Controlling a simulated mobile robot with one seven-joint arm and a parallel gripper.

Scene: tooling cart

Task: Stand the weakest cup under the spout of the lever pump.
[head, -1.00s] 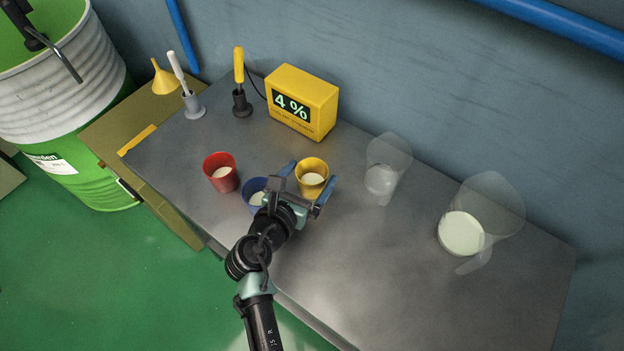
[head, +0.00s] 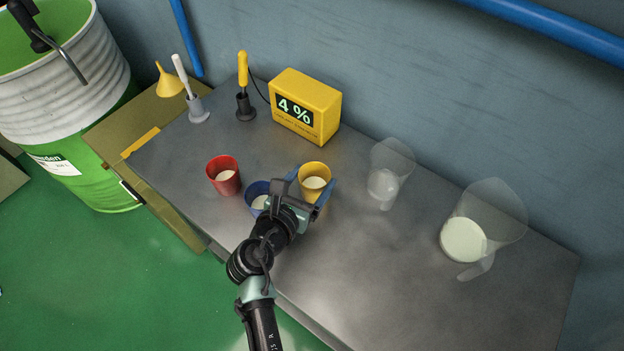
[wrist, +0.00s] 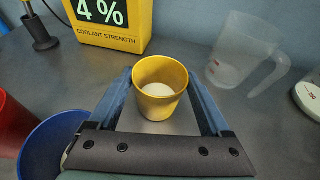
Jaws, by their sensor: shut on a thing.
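The yellow cup (head: 314,183) stands upright on the cart top with pale liquid in it. My gripper (head: 314,190) is shut on it; in the wrist view the blue fingers (wrist: 160,100) lie on both sides of the yellow cup (wrist: 160,92). The blue cup (head: 257,197) stands just left of my gripper, partly hidden by it. The red cup (head: 224,178) stands further left. Both also hold pale liquid. The lever pump shows only in part: a dark lever and bent metal spout (head: 62,55) over the green and white drum (head: 70,90) at the far left.
The yellow meter (head: 305,106) reads 4 %, with its probe (head: 244,85) in a dark holder behind the cups. A white stirrer (head: 188,88) and yellow funnel (head: 169,82) stand left. Two clear jugs (head: 389,170), (head: 484,225) stand right. The front of the cart is free.

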